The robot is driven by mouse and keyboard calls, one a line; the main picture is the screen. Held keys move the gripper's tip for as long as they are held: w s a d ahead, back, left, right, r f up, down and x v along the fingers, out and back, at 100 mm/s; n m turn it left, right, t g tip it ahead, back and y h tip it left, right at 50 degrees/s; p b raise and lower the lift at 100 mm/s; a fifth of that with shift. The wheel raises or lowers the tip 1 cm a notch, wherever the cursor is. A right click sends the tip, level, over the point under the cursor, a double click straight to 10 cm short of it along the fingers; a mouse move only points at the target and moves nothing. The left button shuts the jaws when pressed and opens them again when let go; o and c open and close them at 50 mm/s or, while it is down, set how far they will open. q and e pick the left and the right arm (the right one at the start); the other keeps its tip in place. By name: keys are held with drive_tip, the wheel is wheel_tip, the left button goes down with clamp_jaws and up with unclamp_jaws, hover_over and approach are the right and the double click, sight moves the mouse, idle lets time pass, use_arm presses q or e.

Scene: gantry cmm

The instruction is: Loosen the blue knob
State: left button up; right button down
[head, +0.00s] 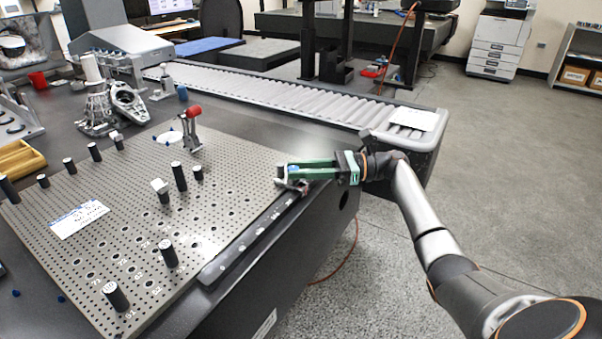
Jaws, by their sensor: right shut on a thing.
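A small blue knob (293,170) sits at the right corner of the perforated fixture plate (215,225), on a small grey clamp (292,185). My right gripper (286,171) reaches in from the right with its green fingers lying level. It is shut on the blue knob, and the fingers hide most of it. My left gripper is not in view.
Black posts (179,176) stand on the plate, along with a red-topped clamp (193,125). A dark rail (245,250) runs along the plate's front right edge. A ribbed guideway (270,95) lies behind. Open floor is at the right.

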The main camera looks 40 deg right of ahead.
drive_tip(key=shift+n+g+y, duration=0.4)
drive_tip(key=shift+n+g, duration=0.1)
drive_tip(key=shift+g, duration=0.2)
drive_tip(key=c, duration=0.6)
unclamp_jaws()
drive_tip(key=shift+d, duration=0.1)
drive_tip(key=v, duration=1.2)
drive_tip(key=shift+b, duration=0.35)
drive_tip(key=shift+d, duration=0.15)
